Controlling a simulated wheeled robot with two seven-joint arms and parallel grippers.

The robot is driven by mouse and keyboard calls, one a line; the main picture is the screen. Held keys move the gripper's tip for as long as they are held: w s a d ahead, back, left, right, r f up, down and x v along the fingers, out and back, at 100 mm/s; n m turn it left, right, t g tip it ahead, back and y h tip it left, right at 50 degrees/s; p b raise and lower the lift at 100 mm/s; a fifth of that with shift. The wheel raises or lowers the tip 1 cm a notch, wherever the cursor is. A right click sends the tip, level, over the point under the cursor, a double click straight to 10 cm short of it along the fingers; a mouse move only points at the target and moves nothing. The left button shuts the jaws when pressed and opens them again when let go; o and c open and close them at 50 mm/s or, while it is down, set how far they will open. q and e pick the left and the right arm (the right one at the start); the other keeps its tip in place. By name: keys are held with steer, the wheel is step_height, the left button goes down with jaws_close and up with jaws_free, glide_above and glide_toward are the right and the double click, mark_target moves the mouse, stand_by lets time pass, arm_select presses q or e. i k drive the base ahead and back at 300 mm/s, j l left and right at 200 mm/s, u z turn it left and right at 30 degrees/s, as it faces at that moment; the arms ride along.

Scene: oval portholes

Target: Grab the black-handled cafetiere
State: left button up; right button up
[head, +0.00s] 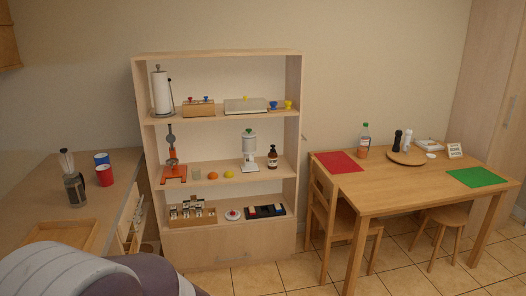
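A tall glass vessel with a dark lower part and a dark handle (74,190) stands upright on the wooden counter at the left. It looks like the cafetiere, but it is too small to be sure of its details. Part of my own arm, white and dark grey, fills the bottom left corner. Neither of my grippers shows in the head view, and nothing is seen touching the vessel.
A blue cup (102,159) and a red cup (105,175) stand right of the vessel. A wooden tray (90,237) lies nearer on the counter (38,192). A shelf unit (217,57) with small items stands mid-view; a dining table (400,190) stands right.

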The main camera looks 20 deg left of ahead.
mark_target(74, 183)
steer(key=i+j+u, duration=0.2)
steer(key=i+u, duration=0.25)
steer(key=i, duration=0.25)
steer(key=i+u, duration=0.45)
steer(key=i, duration=0.2)
